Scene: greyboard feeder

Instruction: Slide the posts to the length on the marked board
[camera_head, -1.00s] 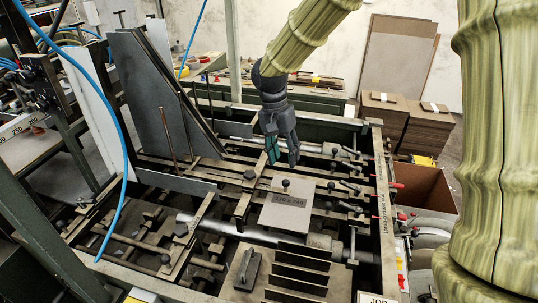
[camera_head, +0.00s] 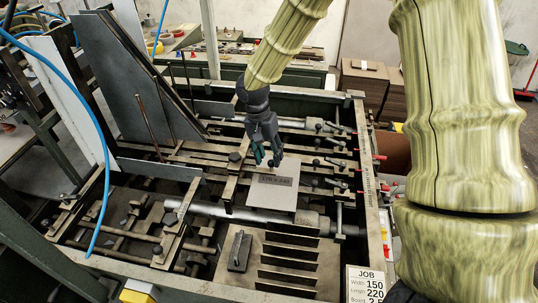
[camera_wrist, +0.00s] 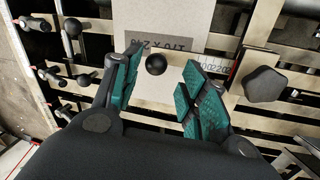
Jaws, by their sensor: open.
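The marked board (camera_head: 268,198) lies flat on the feeder, pale grey with a dark label that seems to read 170 x 240. It also shows in the wrist view (camera_wrist: 160,15), label upside down. My gripper (camera_head: 266,164) is open over the board's far edge. In the wrist view my gripper (camera_wrist: 157,85) has its teal fingers apart, with a black ball knob (camera_wrist: 156,64) between them; contact is not visible. A dark faceted knob (camera_wrist: 265,85) and a partly readable scale (camera_wrist: 215,67) are to the right. A thin upright rod (camera_head: 149,122) stands by the tall grey plates; which parts are the posts is unclear.
The job card (camera_head: 371,283) reads width 150, length 220. Several ball-ended levers (camera_head: 337,184) line the right side. Dark slanted plates (camera_head: 288,265) stand at the front. The tall grey side plates (camera_head: 140,75) rise at left, with a blue hose nearby.

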